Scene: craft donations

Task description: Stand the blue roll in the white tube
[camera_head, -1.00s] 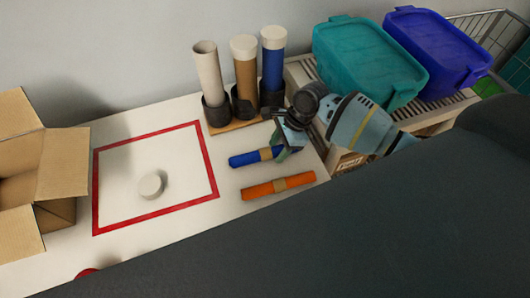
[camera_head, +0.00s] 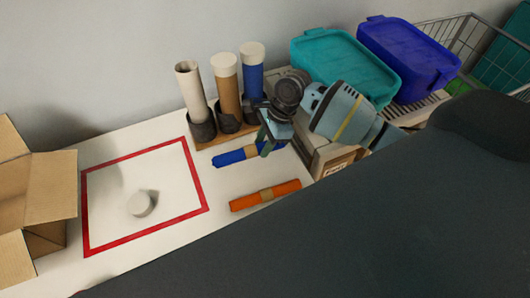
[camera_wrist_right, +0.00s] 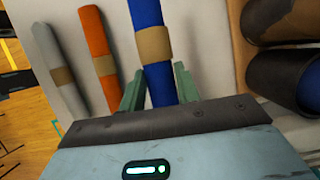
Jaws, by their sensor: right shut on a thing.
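The blue roll (camera_head: 233,157) has a tan band and lies sideways near the tube rack. My right gripper (camera_head: 267,147) is shut on it; in the right wrist view the blue roll (camera_wrist_right: 155,55) runs between the two fingers, beside its band. Whether it clears the table is hard to tell. The white tube (camera_head: 188,82) stands upright with an open top, in a dark holder at the rack's left end. A white cap (camera_head: 140,204) lies loose inside the red outline. My left gripper is not in view.
Capped brown (camera_head: 227,85) and blue (camera_head: 252,69) tubes stand right of the white tube. An orange roll (camera_head: 265,195) lies nearer; a pale roll (camera_wrist_right: 58,75) lies beyond it in the wrist view. Bins (camera_head: 345,65) stand right, an open carton (camera_head: 50,195) left.

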